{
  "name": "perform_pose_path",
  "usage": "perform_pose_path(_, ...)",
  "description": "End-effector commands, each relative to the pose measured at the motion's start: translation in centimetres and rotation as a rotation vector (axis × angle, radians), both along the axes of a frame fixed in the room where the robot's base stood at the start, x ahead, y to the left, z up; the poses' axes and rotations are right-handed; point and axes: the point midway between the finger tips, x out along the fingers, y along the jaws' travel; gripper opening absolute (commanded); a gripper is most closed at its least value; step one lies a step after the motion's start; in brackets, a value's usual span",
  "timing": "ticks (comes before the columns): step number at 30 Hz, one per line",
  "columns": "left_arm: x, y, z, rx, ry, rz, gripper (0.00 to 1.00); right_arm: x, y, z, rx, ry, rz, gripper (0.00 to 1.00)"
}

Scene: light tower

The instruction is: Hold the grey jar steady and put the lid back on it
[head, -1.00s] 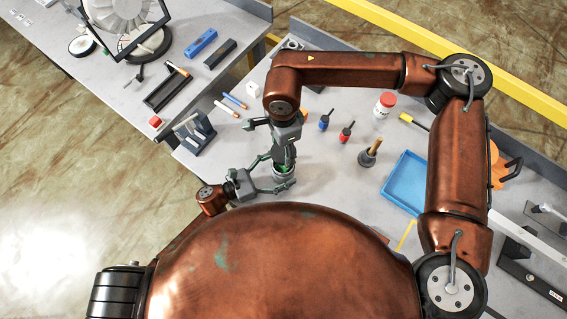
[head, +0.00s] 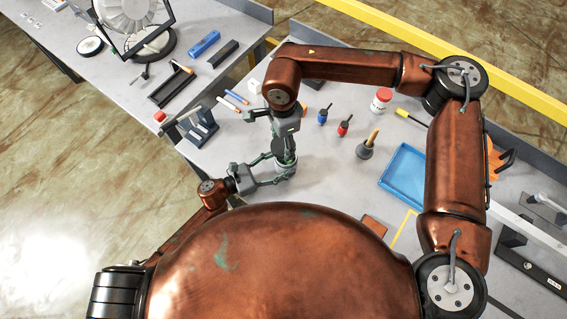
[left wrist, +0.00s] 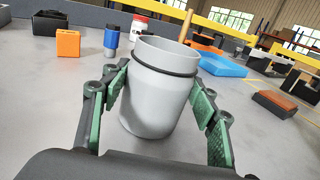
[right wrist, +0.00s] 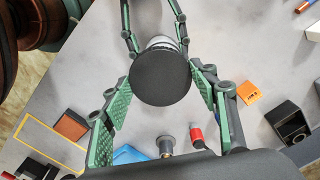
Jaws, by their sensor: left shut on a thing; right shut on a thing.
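The grey jar (left wrist: 158,92) stands upright with its mouth open in the left wrist view, a dark ring around its neck. My left gripper (left wrist: 160,100) is shut on the jar, one finger on each side. In the right wrist view the round black lid (right wrist: 160,75) is between the fingers of my right gripper (right wrist: 160,88), shut on it. The lid covers most of the jar (right wrist: 163,42) from that side. In the head view the right gripper (head: 284,146) is above the jar (head: 285,167), and the left gripper (head: 276,172) reaches it from the left.
A blue tray (head: 405,178) lies to the right. A dark rack (head: 200,128) is at left. Bare tabletop surrounds the jar.

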Motion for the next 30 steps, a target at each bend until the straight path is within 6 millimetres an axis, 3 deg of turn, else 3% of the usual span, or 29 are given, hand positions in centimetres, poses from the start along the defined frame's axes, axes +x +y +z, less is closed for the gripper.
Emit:
perform_pose_path(8, 0.8, -0.1, -0.3, 0.001, 0.007, -0.003, 0.11, 1.0, -0.2, -1.0, 0.0, 0.011, -0.004, 0.45)
perform_pose_path(19, 0.8, -0.1, -0.4, 0.002, 0.008, -0.003, 0.11, 1.4, -1.1, -5.8, 0.005, 0.016, -0.004, 0.45)
perform_pose_path(30, 0.8, -0.1, -0.4, 0.002, 0.008, -0.002, 0.11, 1.5, -1.2, -5.9, 0.006, 0.014, -0.003, 0.45)
